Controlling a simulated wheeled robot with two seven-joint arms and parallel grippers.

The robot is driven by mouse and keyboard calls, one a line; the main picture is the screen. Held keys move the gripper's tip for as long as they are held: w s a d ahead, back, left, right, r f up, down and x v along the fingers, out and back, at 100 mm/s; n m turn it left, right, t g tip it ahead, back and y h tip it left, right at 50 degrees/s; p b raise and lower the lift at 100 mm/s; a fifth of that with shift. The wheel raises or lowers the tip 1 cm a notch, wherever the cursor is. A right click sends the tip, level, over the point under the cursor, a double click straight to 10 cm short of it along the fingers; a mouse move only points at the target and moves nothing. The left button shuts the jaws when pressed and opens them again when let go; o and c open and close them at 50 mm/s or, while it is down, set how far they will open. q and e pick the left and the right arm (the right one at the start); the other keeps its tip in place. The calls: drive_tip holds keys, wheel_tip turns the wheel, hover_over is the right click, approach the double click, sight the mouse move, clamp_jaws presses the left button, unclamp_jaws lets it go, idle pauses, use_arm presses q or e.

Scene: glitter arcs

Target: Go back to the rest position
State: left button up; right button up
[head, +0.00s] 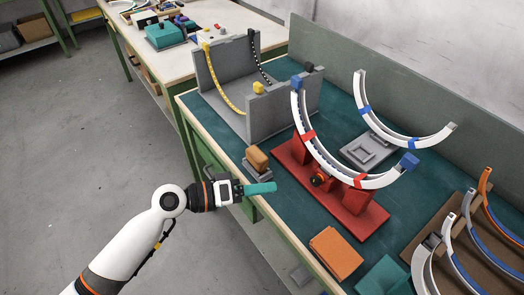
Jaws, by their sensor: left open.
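My left arm comes in from the lower left. Its gripper (270,188) has teal fingers and is open, with nothing seen between them. It is over the near edge of the green-topped table (235,131), just below the orange-brown block on a small grey base (257,160). The fingers overlap in this view, so the gap between them is hard to see. My right gripper is not in view.
A white arc (325,157) rests on a red stand (357,217). Another white arc (385,132), a grey fixture (255,112), an orange block (336,254) and a brown arc rack (425,240) are nearby. The grey floor (90,150) at left is clear.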

use_arm(q)
drive_tip(key=s+a+f+m+y, duration=0.2)
drive_tip(key=s+a+f+y, duration=0.2)
drive_tip(key=s+f+y, duration=0.35)
drive_tip(key=s+a+f+n+g+y, duration=0.1)
drive_tip(key=s+a+f+y, duration=0.15)
drive_tip(key=s+a, duration=0.35)
drive_tip(key=s+a+f+n+y, duration=0.1)
drive_tip(key=s+a+y, duration=0.35)
drive_tip(key=a, duration=0.35)
wheel_tip(320, 180, down, 24)
drive_tip(key=s+r+g+p, duration=0.1)
drive_tip(key=g, duration=0.1)
drive_tip(key=s+a+f+p, duration=0.1)
drive_tip(key=s+f, duration=0.7)
drive_tip(key=s+a+f+g, duration=0.1)
drive_tip(key=s+a+f, duration=0.1)
drive_tip(key=s+f, duration=0.7)
drive_tip(key=shift+a+p, duration=0.3)
drive_tip(key=shift+p, duration=0.05)
